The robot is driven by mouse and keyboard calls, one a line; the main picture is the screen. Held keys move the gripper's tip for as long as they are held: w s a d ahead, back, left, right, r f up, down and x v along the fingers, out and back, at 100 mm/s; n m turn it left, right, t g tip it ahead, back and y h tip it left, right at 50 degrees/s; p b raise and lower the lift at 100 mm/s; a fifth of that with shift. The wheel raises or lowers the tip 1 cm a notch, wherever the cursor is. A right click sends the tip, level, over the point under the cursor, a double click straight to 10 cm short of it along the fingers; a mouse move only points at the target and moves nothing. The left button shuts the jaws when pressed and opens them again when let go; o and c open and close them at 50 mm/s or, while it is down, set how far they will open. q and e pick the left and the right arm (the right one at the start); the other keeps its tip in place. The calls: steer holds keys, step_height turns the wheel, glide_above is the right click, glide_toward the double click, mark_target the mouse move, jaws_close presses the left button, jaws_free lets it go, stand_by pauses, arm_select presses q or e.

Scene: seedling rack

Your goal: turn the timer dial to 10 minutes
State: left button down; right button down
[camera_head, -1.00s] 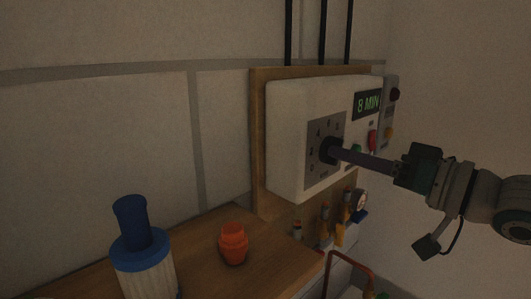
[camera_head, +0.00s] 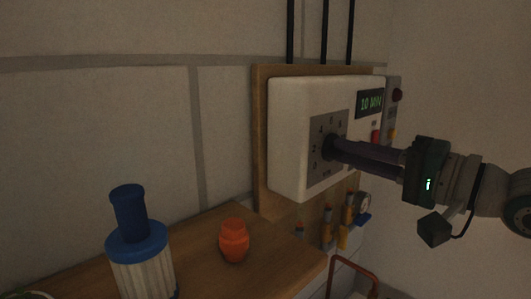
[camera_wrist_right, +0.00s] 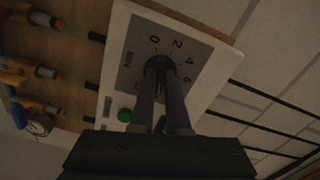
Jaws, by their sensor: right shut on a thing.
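The white timer box (camera_head: 290,140) hangs on a wooden board on the wall. Its display (camera_head: 369,103) reads "10 MIN". The black timer dial (camera_head: 329,146) sits on a grey numbered plate and is mostly hidden by my fingers; it also shows in the right wrist view (camera_wrist_right: 159,63). My right gripper (camera_head: 335,149) reaches in from the right and is shut on the dial, with its two fingers at either side of it. My left gripper is not in view.
A blue-capped filter (camera_head: 138,245) and an orange jar (camera_head: 233,241) stand on the wooden shelf (camera_head: 200,270) below. Several small valves (camera_head: 328,225) hang under the box. A green button (camera_wrist_right: 125,115) is close to my fingers in the right wrist view.

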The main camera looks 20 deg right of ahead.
steer(key=shift+m, duration=0.6)
steer(key=c, duration=0.9)
jaws_free()
steer(key=v, duration=1)
